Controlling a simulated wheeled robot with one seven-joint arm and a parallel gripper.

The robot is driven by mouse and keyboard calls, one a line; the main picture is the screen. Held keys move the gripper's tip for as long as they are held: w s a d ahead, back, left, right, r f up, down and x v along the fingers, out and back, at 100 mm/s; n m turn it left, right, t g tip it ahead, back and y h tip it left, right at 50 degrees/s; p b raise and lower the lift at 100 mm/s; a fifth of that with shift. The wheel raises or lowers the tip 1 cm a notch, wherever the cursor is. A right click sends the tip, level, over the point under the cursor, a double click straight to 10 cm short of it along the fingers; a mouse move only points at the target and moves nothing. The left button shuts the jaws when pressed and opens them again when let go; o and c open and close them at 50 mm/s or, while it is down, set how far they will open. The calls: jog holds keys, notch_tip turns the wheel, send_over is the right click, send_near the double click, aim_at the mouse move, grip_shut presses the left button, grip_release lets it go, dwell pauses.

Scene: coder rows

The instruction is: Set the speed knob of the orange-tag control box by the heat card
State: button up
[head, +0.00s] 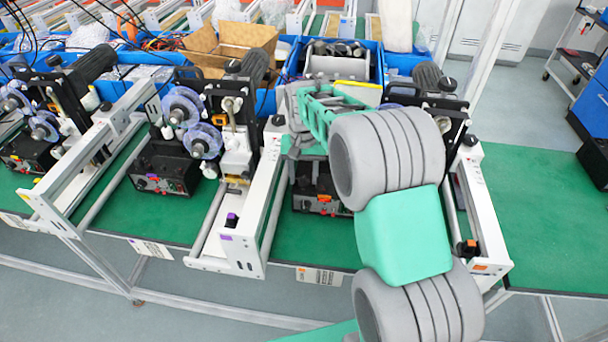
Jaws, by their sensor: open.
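The orange-tag control box (318,202) is black with small coloured controls on its front. It sits low in the right-hand machine, and my arm hides part of it. The orange tag (480,267) is on the front end of that machine's white frame. A white card (320,276) hangs at the table's front edge below the box; its print is too small to read, so I cannot tell if it is the heat card. The speed knob cannot be made out. My gripper (292,152) is open, above and behind the box's upper left, apparently empty; its fingertips are small and partly hidden.
Two similar machines stand to the left with control boxes (164,172) and (28,152); one frame has a purple tag (248,265). White rails stick out forward between the boxes. Blue bins and a cardboard box (235,42) crowd the back. The green table (550,220) is clear at right.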

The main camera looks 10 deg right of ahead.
aim_at(303, 179)
jog(key=shift+r, duration=0.1)
notch_tip(303, 179, up, 7)
jog(key=shift+f+b, duration=0.1)
jog(key=shift+b, duration=0.6)
jog(key=shift+r, duration=0.4)
